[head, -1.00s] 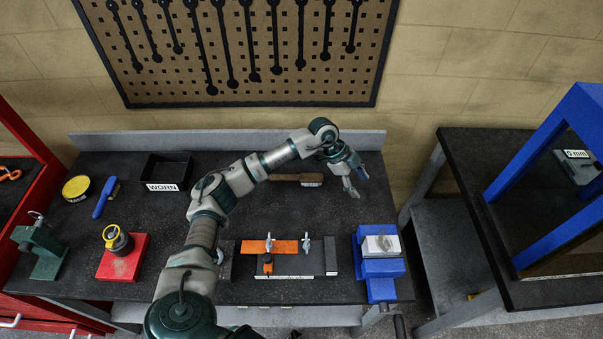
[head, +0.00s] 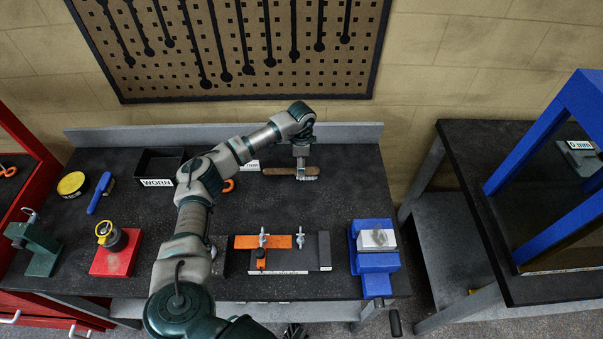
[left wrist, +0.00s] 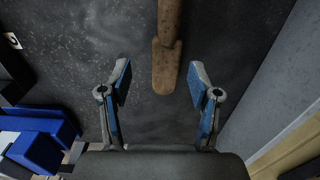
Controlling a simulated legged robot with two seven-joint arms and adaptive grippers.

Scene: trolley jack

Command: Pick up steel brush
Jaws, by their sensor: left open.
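The steel brush (head: 280,171) lies toward the back of the dark bench, its wooden handle to the left and its pale bristle end to the right. My left gripper (head: 301,175) points down at the brush's right part and hides some of it. In the left wrist view, the open fingers of the left gripper (left wrist: 160,80) stand apart on both sides of the brush's wide wooden end (left wrist: 165,65). The handle runs up out of that picture. There is a visible gap to each finger. Bristles are hidden there. My right gripper is not in view.
A grey rail (head: 350,133) runs behind the brush. A blue vise (head: 374,262) stands at front right, an orange clamped fixture (head: 262,242) in front. A black WORN bin (head: 158,163) and blue-handled tool (head: 101,193) lie left. The bench between brush and vise is clear.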

